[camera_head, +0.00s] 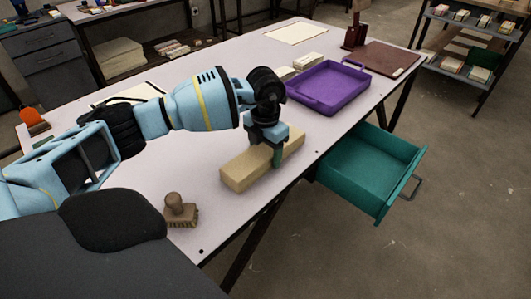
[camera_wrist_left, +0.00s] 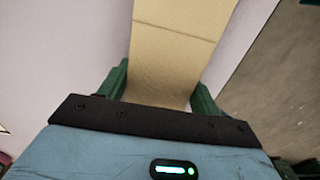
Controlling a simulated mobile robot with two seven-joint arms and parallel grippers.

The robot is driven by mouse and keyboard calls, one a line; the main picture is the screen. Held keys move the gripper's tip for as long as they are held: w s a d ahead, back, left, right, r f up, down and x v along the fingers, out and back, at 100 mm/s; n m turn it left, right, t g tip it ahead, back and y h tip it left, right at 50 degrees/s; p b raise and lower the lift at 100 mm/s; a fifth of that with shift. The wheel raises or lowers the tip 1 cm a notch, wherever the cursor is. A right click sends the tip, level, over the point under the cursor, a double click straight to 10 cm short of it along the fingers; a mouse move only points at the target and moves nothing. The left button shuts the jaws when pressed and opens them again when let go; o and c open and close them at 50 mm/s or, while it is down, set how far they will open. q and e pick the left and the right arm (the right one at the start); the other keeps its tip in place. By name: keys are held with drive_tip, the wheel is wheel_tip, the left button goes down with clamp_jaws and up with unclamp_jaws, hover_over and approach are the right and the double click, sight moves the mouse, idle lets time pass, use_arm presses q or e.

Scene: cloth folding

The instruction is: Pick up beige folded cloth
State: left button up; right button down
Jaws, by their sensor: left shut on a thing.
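The beige folded cloth (camera_head: 247,170) is a long block-like bundle on the pale table near its front edge. My left gripper (camera_head: 278,157) comes down over it from above, with a green finger on the near side of the cloth. In the left wrist view the cloth (camera_wrist_left: 178,55) runs between the two green fingers of my left gripper (camera_wrist_left: 160,88). The gripper is shut on the cloth. The cloth appears to rest on the table; any small gap below it cannot be told. My right gripper is not in view.
A purple tray (camera_head: 328,88) lies behind the cloth to the right. An open teal drawer (camera_head: 368,168) juts out below the table's front edge. A wooden-handled brush (camera_head: 181,211) stands front left. A brown board (camera_head: 380,57) lies at the far right.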

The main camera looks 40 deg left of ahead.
sight(266, 148)
use_arm(q)
drive_tip(key=shift+r, duration=0.15)
drive_tip(key=shift+r, duration=0.6)
wheel_tip(266, 148, up, 2)
drive_tip(key=shift+r, duration=0.15)
drive_tip(key=s+d, duration=0.3)
drive_tip(key=d, duration=0.4)
drive_tip(key=s+d+r, duration=0.1)
drive_tip(key=s+d, duration=0.2)
drive_tip(key=d, duration=0.4)
drive_tip(key=shift+s+d+p, duration=0.25)
drive_tip(key=shift+d+p, duration=0.05)
drive_tip(key=shift+p, duration=0.15)
drive_tip(key=shift+r, duration=0.15)
